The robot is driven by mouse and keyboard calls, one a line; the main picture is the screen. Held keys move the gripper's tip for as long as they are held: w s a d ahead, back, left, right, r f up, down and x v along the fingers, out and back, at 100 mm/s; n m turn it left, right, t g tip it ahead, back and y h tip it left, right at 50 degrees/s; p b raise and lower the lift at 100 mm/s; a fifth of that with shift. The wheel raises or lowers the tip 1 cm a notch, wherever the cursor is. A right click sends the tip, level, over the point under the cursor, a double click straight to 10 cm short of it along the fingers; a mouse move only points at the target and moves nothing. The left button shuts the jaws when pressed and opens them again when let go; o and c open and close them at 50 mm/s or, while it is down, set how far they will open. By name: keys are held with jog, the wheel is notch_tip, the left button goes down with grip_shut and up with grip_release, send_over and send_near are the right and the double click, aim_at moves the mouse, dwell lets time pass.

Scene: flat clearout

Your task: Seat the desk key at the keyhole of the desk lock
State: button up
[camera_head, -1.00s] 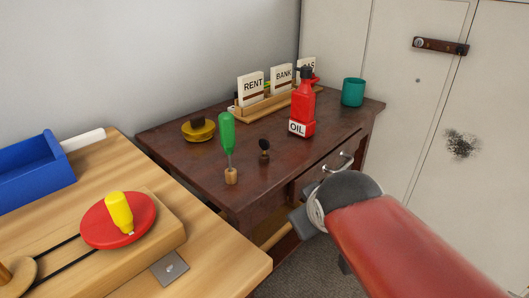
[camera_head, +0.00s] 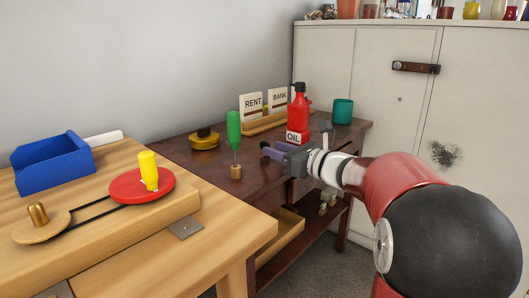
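My gripper (camera_head: 268,150) is over the front part of the dark red-brown desk (camera_head: 190,158), just right of a green-handled tool (camera_head: 234,130). Its fingertips are small and grey-purple, and whether they are apart or closed on something is unclear. A small dark upright piece with a rounded top stood about there earlier and is now hidden by the gripper. I cannot make out the desk key for certain. The keyhole of the desk lock is not discernible, and my gripper and arm cover part of the desk front.
A red oil bottle (camera_head: 298,112) stands behind my gripper, with a teal cup (camera_head: 342,111) to its right. A card rack (camera_head: 262,124) and yellow-black tin (camera_head: 204,140) are at the back. A wooden bench (camera_head: 95,240) is at left. A light-wood drawer (camera_head: 280,238) shows below the desktop.

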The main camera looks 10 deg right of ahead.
aim_at(261, 143)
jog(key=x, duration=0.6)
jog(key=shift+w+a+r+p, duration=0.1)
jog(key=shift+w+r+p, duration=0.05)
jog(key=shift+w+p, duration=0.15)
grip_shut()
